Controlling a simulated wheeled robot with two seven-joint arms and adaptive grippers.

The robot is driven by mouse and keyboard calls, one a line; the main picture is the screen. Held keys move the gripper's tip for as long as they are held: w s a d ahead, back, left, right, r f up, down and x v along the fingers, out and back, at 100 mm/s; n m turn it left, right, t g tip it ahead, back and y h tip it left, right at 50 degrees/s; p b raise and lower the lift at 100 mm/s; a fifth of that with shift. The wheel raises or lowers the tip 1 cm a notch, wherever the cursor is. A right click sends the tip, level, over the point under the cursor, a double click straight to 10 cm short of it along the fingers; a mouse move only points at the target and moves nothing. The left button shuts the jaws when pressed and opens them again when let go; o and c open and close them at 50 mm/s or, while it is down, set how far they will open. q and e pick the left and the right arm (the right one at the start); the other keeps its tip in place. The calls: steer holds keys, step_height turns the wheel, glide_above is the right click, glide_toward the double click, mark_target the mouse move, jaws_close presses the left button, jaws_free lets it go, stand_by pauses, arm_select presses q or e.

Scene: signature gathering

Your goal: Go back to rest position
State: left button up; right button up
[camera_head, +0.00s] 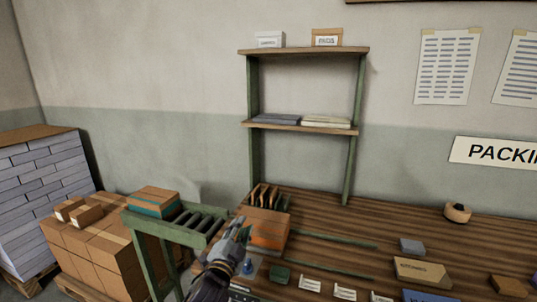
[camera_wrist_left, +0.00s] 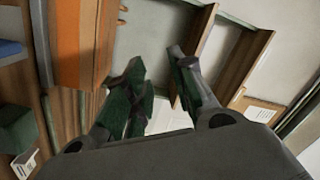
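My left gripper (camera_head: 238,232) is raised over the left end of the wooden table (camera_head: 335,222), in front of an orange-brown box (camera_head: 268,236). In the left wrist view, the two fingers of the left gripper (camera_wrist_left: 158,78) stand apart with nothing between them. The box (camera_wrist_left: 82,42) shows at the upper left there, beside the fingers. My right gripper is in neither view.
A green shelf rack (camera_head: 300,128) stands at the back of the table. A roller conveyor (camera_head: 195,224) and stacked cartons (camera_head: 95,250) are at left. A green block (camera_head: 280,274), white cards (camera_head: 344,292) and a cardboard box (camera_head: 422,272) lie along the front.

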arm_select(q)
steer(key=s+a+f+n+g+y, duration=0.25)
steer(key=s+a+f+n, duration=0.2)
steer(key=f, duration=0.25)
steer(key=s+a+f+n+g+y, duration=0.2)
steer(key=s+a+f+n+g, duration=0.15)
steer(key=s+a+f, duration=0.35)
steer(key=s+a+f+n+g, duration=0.15)
steer(key=s+f+g, duration=0.3)
steer(key=s, duration=0.55)
steer(key=s+a+f+n+g, duration=0.15)
steer(key=s+f+g, duration=0.3)
steer(key=s, duration=0.55)
step_height(320, 180, down, 33)
steer(key=s+g, duration=0.1)
steer(key=s, duration=0.1)
steer(key=s+a+f, duration=0.3)
steer(key=s+f, duration=0.7)
steer(key=s+a+f+g, duration=0.1)
steer(key=s+a+f, duration=0.2)
steer(key=s+f, duration=0.7)
steer(key=shift+s, duration=0.75)
